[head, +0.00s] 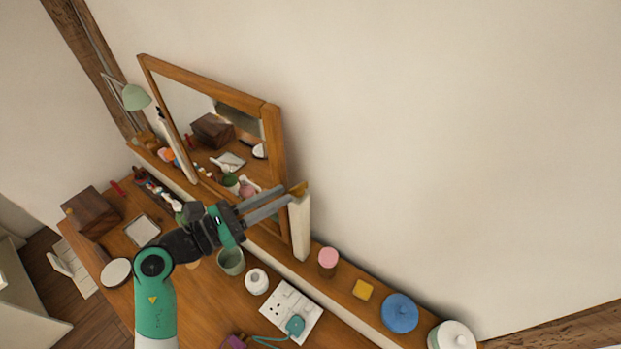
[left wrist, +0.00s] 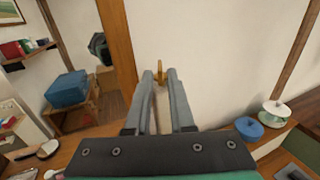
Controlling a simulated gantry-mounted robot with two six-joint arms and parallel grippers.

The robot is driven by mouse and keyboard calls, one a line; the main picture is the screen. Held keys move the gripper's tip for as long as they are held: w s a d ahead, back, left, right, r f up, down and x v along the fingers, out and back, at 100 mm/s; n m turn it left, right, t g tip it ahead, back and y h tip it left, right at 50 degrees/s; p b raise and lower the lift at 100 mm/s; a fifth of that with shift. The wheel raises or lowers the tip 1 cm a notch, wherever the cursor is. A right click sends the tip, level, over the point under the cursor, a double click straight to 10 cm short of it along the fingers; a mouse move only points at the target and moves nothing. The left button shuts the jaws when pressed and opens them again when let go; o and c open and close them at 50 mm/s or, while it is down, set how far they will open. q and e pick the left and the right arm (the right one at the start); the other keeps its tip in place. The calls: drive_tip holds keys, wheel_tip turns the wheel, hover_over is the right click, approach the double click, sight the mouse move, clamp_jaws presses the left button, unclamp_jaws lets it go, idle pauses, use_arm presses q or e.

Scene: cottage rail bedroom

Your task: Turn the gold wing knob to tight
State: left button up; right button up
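The gold wing knob (head: 299,189) sits at the top of a cream post beside the tilting mirror (head: 278,150). My left gripper (head: 288,197) reaches in from the left, its fingertips right at the knob. In the left wrist view the knob (left wrist: 161,71) stands upright, seen nearly edge-on, at the tips between the two fingers. The fingers are parted, and a narrow gap shows beside the knob, so I see no firm grip. The knob's lower part is partly hidden by the fingers. My right gripper is in neither view.
The cream post (head: 301,232) stands on the ledge close under my fingers. A pink-topped jar (head: 328,259), yellow block (head: 363,289) and blue lidded pot (head: 399,312) line the ledge to the right. A green cup (head: 231,262) stands below my gripper. The wall area above is clear.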

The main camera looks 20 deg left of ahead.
sight(307, 182)
use_arm(q)
drive_tip(key=x, duration=0.8)
drive_tip(key=shift+w+d, duration=0.15)
drive_tip(key=shift+w, duration=0.15)
drive_tip(key=shift+c, duration=0.3)
clamp_jaws()
